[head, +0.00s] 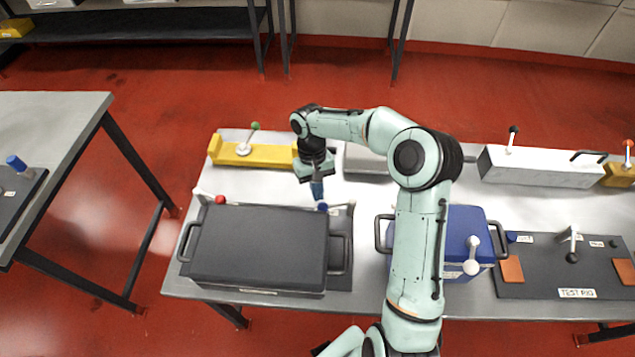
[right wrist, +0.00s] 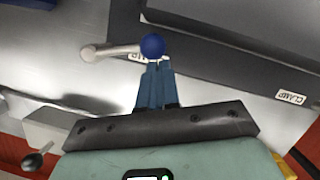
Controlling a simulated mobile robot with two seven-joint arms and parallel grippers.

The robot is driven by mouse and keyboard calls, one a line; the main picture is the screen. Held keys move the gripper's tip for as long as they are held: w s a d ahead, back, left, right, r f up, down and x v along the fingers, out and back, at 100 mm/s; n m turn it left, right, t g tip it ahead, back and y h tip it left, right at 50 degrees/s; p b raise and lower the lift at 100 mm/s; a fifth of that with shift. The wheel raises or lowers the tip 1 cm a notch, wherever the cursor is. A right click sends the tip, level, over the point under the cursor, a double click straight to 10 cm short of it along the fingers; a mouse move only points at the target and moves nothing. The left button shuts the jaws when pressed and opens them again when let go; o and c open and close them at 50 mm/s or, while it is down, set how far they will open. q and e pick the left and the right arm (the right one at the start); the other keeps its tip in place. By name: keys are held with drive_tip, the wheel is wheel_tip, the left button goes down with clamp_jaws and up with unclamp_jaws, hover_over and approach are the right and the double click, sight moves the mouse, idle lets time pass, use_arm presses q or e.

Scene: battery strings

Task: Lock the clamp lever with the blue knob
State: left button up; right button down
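The clamp lever's blue knob (head: 322,207) is at the far right corner of the dark case (head: 260,245) in the head view. In the right wrist view the blue knob (right wrist: 152,45) ends a pale metal lever (right wrist: 108,52) that runs off to the left, partly over a small label. My right gripper (head: 317,190) is just above and behind the knob. In the right wrist view its blue fingers (right wrist: 157,72) are close together, with their tips at the knob's near edge; I cannot tell whether they touch it. Nothing shows between them. My left gripper is not in view.
A red-knobbed lever (head: 219,200) is at the case's far left corner. A yellow block (head: 250,155) with a green-knobbed lever stands behind. A blue case (head: 465,225) and a dark test-rig board (head: 540,278) are to the right.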

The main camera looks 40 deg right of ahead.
drive_tip(key=shift+s+a+f, duration=0.15)
drive_tip(key=shift+s+f, duration=0.1)
drive_tip(key=shift+s, duration=0.1)
use_arm(q)
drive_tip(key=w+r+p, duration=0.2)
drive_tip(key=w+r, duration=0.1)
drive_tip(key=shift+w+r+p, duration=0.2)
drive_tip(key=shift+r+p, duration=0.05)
drive_tip(key=shift+p, duration=0.05)
use_arm(e)
drive_tip(key=v, duration=1.4)
drive_tip(key=shift+w, duration=0.25)
drive_tip(key=shift+f, duration=0.1)
